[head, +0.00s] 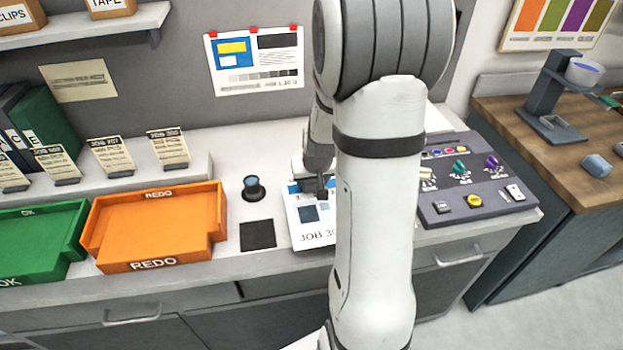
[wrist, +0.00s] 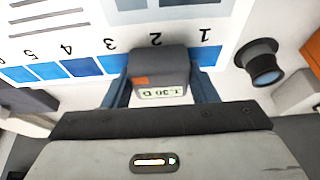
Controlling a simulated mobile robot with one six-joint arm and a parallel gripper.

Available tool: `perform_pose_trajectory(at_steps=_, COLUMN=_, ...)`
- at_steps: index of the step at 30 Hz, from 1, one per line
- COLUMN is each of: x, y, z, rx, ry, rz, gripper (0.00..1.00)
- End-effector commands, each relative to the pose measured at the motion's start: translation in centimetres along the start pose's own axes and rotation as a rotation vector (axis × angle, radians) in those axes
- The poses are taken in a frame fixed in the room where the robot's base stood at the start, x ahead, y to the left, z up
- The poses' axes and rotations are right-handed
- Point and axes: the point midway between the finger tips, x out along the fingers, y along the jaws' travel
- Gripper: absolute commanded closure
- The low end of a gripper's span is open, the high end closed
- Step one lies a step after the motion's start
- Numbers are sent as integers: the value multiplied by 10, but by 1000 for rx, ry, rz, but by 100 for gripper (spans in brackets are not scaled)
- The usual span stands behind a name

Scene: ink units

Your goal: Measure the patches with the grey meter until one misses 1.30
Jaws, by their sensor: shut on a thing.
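My gripper (head: 321,189) is shut on the grey meter (wrist: 158,68), which also has an orange mark. The meter is over the row of blue patches (wrist: 82,67) on the job sheet (head: 296,226), at the number 2, and covers the patch there. I cannot tell whether it touches the paper. Its small display (wrist: 163,94) appears to read 1.30; the sign after that is hard to read. Patches by 3, 4 and 5 show to the left in the wrist view. My arm hides the sheet's right part in the head view.
An orange REDO tray (head: 155,225) and a green OK tray (head: 40,235) stand at the left. A dark round-topped item (head: 253,188) and a black square (head: 257,235) are beside the sheet. A control panel (head: 470,180) is at the right.

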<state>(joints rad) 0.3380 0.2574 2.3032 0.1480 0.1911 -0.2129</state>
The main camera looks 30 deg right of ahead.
Motion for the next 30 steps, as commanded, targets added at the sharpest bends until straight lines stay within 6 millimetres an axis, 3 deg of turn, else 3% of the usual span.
perform_pose_trajectory(at_steps=8, x=-2, y=0, z=-1, rx=-1, ry=1, rz=0, gripper=72)
perform_pose_trajectory(at_steps=20, x=-28, y=0, z=-12, rx=-2, ry=2, rz=0, gripper=72)
perform_pose_trajectory(at_steps=30, x=-28, y=-1, z=-12, rx=-1, ry=1, rz=0, gripper=72)
